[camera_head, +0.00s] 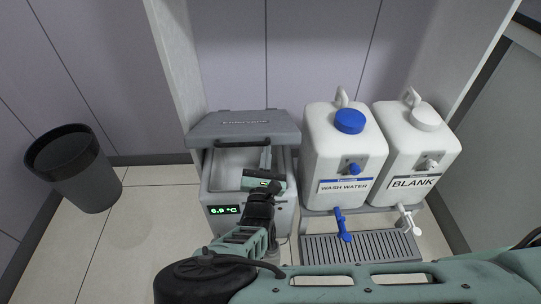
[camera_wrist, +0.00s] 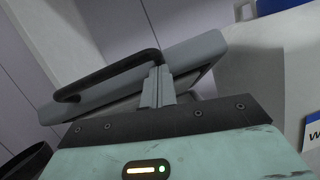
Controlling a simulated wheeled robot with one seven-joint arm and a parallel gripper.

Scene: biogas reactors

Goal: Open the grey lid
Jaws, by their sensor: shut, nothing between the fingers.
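The grey lid (camera_head: 243,127) is raised above the cooler box (camera_head: 224,197), hinged at the back, and the box's pale inside shows below its front edge. A black bar handle (camera_wrist: 108,74) runs along the lid's front edge in the wrist view. My gripper (camera_head: 265,158) is over the box opening, at the right part of the lid's front edge. In the wrist view its fingers (camera_wrist: 158,88) are together, close to the handle's right end, with nothing held. I cannot tell whether they touch the lid or handle.
To the right stand a white WASH WATER container with a blue cap (camera_head: 349,121) and a white BLANK container (camera_head: 417,150). Their blue tap (camera_head: 342,224) and white tap (camera_head: 407,220) hang over a grated drip tray (camera_head: 360,248). A black bin (camera_head: 75,170) stands left, with free floor between.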

